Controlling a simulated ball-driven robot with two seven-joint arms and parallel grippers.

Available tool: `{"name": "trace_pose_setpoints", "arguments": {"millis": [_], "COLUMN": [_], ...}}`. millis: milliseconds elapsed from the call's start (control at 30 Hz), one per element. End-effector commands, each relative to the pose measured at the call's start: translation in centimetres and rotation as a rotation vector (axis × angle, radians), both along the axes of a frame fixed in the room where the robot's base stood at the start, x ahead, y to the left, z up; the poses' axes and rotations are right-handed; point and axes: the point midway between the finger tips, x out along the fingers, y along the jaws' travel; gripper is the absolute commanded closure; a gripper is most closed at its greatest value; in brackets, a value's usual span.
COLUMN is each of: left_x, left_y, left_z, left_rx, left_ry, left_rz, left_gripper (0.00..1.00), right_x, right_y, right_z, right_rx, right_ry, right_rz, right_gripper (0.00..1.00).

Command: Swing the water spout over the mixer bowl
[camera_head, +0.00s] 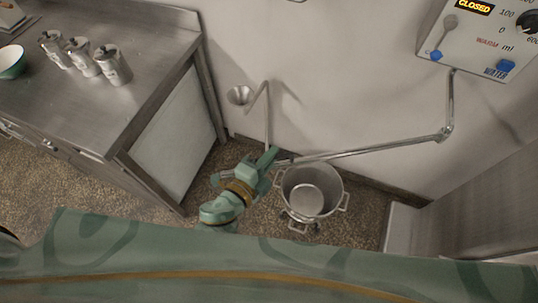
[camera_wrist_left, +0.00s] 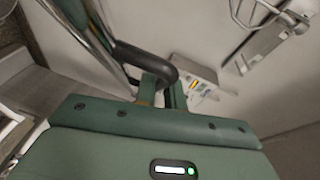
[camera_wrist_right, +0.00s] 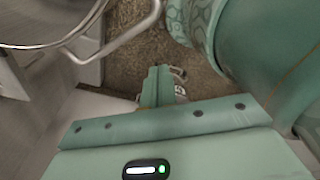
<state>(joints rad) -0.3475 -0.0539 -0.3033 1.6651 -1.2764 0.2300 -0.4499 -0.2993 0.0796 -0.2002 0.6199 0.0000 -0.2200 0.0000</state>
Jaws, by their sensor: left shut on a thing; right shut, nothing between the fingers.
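The water spout (camera_head: 375,148) is a long jointed metal pipe. It comes down from the water panel (camera_head: 480,40) and runs left past the far rim of the mixer bowl. The mixer bowl (camera_head: 328,203) is a round steel bowl with side handles, standing low near the wall. My left gripper (camera_head: 270,158) is at the spout's left end, just left of the bowl rim. In the left wrist view it is shut on a black handle (camera_wrist_left: 140,57). My right gripper (camera_wrist_right: 158,87) is shut and empty; the head view does not show it.
A steel counter (camera_head: 150,50) with several metal canisters (camera_head: 84,60) stands at the left. A steel rim with a handle (camera_wrist_right: 125,40) is close to my right gripper.

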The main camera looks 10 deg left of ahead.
Motion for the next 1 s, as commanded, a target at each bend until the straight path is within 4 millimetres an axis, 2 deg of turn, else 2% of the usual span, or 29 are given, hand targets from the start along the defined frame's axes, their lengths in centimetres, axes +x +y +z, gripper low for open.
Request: {"name": "trace_pose_setpoints", "arguments": {"millis": [33, 100, 500, 633, 767, 1000], "left_x": [0.1, 0.1, 0.0, -0.7, -2.8, -8.7], "left_y": [0.1, 0.1, 0.1, 0.4, 1.5, 4.5], "left_z": [0.0, 0.0, 0.0, 0.0, 0.2, 0.8], "left_rx": [0.002, 0.002, 0.000, 0.001, 0.001, 0.002], "left_ry": [0.001, 0.001, 0.000, 0.001, 0.003, 0.005], "left_rz": [0.003, 0.003, 0.001, 0.001, 0.001, 0.001], "left_gripper": [0.81, 0.68, 0.68, 0.68, 0.68, 0.68], "right_x": [0.0, 0.0, 0.0, 0.0, 0.0, -0.1], "right_y": [0.0, 0.0, 0.0, 0.0, 0.0, -0.1], "right_z": [0.0, 0.0, 0.0, -0.1, -0.3, -1.6], "right_rx": [0.000, 0.000, -0.001, -0.001, -0.001, -0.001], "right_ry": [0.000, 0.000, 0.000, 0.000, 0.000, 0.003], "right_rz": [0.000, 0.000, 0.000, 0.000, 0.000, 0.000], "right_gripper": [1.00, 1.00, 1.00, 1.00, 1.00, 1.00]}}
